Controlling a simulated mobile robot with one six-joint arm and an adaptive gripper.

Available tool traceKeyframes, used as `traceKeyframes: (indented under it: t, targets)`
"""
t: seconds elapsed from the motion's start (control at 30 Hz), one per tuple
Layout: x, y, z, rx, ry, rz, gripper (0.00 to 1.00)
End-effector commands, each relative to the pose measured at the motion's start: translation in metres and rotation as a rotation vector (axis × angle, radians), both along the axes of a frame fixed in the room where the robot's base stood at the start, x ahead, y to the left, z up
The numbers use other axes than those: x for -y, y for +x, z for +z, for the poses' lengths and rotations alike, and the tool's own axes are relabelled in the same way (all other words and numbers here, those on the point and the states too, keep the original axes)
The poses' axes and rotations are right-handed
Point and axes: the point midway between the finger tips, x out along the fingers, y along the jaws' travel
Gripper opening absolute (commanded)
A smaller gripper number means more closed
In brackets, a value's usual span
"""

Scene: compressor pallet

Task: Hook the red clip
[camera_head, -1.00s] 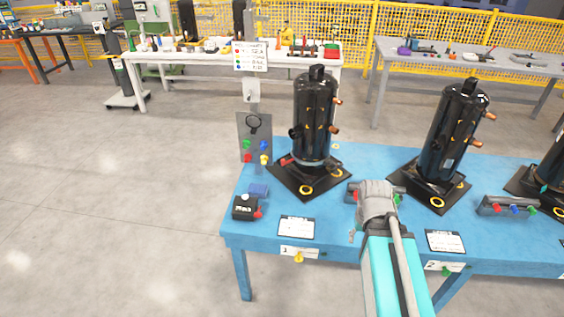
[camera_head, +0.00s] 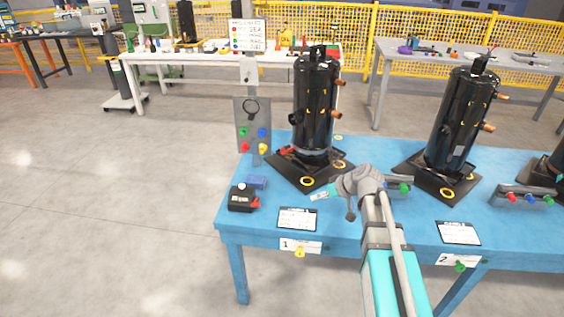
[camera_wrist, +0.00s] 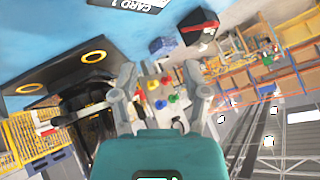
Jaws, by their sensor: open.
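A grey upright panel (camera_head: 239,125) at the left end of the blue table carries small coloured pieces: green, blue, yellow and a red clip (camera_head: 246,147) at its lower left. A black ring shows at its top. My gripper (camera_head: 322,194) points left over the table in front of the first compressor, apart from the panel. In the wrist view my gripper (camera_wrist: 159,74) has its fingers spread with nothing between the tips. The red clip (camera_wrist: 161,104) shows beyond them among the other coloured pieces.
The first black compressor (camera_head: 314,105) stands on a black base with yellow rings, close behind my gripper. A blue block (camera_head: 257,182) and a black box with a red part (camera_head: 241,198) lie left. A white card (camera_head: 297,218) lies at the front.

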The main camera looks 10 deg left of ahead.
Motion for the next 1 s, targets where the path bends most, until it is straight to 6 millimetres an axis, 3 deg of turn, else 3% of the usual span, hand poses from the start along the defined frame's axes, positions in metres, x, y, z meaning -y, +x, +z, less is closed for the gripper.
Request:
traceKeyframes:
  t: [0.03, 0.3, 0.6, 0.8, 1.0]
  targets:
    - [-0.007, 0.018, -0.013, 0.054, 0.042, 0.024, 0.59]
    - [-0.035, 0.088, -0.016, 0.373, 0.243, 0.099, 0.59]
    - [-0.042, 0.153, -0.012, 0.690, 0.386, 0.071, 0.59]
    - [-0.040, 0.174, -0.008, 0.795, 0.419, 0.039, 0.59]
    - [-0.040, 0.177, -0.004, 0.819, 0.427, 0.031, 0.59]
